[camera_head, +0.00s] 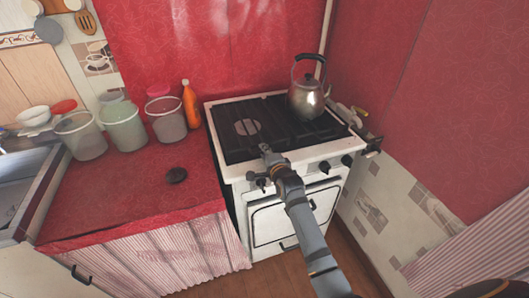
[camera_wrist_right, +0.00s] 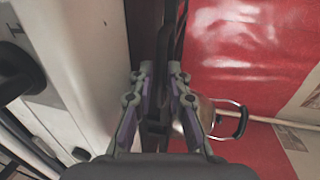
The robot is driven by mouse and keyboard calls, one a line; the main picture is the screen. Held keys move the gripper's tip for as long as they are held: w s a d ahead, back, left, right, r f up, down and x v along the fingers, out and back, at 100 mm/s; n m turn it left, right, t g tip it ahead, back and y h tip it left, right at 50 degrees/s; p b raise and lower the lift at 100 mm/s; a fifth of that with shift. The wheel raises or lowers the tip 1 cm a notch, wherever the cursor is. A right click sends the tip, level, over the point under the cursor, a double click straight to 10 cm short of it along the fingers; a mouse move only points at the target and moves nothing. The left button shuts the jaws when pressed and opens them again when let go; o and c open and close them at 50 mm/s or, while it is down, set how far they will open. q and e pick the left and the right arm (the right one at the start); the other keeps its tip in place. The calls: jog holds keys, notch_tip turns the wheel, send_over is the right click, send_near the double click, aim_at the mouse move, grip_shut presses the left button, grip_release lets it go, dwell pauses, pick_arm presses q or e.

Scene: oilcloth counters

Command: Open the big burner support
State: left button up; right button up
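The white stove (camera_head: 285,205) has black burner supports lying flat on its top. The left one, taken as the big burner support (camera_head: 234,143), has a pale round burner beneath it. My right gripper (camera_head: 265,149) is at its front edge, near its right side. In the right wrist view, the two fingers (camera_wrist_right: 162,80) are close together on either side of a dark bar of the support (camera_wrist_right: 167,45), apparently gripping it. The exact contact is partly hidden. My left gripper is not in view.
A metal kettle (camera_head: 307,98) stands on the back right of the stove; it also shows in the right wrist view (camera_wrist_right: 205,112). Black knobs (camera_head: 325,167) line the stove front.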

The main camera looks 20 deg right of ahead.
jog(key=shift+c, duration=0.4)
grip_shut()
